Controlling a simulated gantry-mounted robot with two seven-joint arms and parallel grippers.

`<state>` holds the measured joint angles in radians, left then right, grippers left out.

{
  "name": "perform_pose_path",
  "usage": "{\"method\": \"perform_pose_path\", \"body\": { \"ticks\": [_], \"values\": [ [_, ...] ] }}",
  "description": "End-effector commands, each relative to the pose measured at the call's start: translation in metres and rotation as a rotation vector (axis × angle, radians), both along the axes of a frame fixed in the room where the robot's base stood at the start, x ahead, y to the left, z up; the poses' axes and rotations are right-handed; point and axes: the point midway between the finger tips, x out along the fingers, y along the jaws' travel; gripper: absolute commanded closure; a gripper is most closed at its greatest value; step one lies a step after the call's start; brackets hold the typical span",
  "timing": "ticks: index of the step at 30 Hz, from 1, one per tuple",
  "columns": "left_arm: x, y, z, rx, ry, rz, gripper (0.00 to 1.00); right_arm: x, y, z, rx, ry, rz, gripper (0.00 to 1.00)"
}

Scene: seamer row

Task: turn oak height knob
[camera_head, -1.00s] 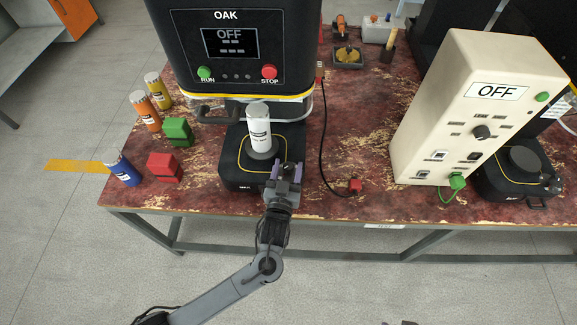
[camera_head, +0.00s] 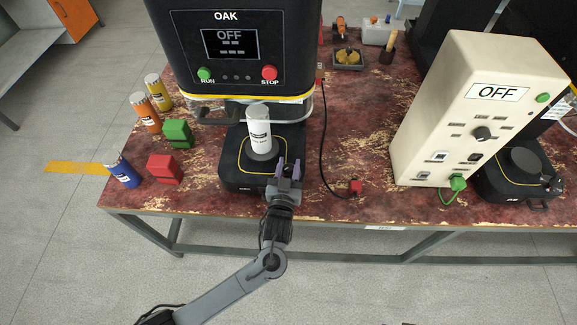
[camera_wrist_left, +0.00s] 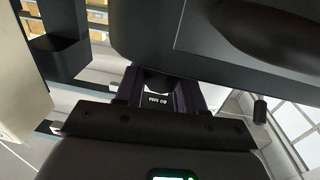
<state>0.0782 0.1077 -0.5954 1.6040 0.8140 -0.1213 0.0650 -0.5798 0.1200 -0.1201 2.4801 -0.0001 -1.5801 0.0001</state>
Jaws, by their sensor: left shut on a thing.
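The oak seamer (camera_head: 230,88) is a tall black machine with a screen that reads OFF. A white can (camera_head: 259,130) stands upright on its black base (camera_head: 236,177). My left gripper (camera_head: 288,168) is at the front right of that base, with its fingers closed around the height knob. The knob is mostly hidden by the fingers in the head view. In the left wrist view a dark piece, the knob (camera_wrist_left: 157,84), sits between the two fingers, with small "60 MM" lettering just below it. My right gripper is in neither view.
Red (camera_head: 164,168) and green (camera_head: 178,132) blocks and several coloured cans stand left of the base. A cream control box (camera_head: 430,140) reading OFF stands farther right.

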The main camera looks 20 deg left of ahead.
Motion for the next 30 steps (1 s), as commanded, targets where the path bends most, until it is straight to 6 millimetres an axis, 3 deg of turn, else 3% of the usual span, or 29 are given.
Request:
{"method": "perform_pose_path", "body": {
  "ticks": [7,16,17,20,30],
  "values": [
    [0.0002,0.0001,-0.0002,-0.003,0.003,0.104,0.92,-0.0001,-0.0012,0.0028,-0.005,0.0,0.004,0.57],
    [-0.0002,0.0007,-0.0006,0.001,0.002,0.111,0.92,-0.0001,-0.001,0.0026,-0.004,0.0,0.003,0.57],
    [-0.0002,0.0007,-0.0006,0.001,0.002,0.111,0.58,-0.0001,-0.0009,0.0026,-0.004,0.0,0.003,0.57],
    [-0.0002,0.0007,-0.0006,0.001,0.002,0.111,0.43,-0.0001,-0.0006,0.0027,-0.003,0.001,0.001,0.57],
    [-0.0018,-0.0001,-0.0004,0.001,0.002,0.11,0.42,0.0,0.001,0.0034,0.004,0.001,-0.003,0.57]
  ]
}}
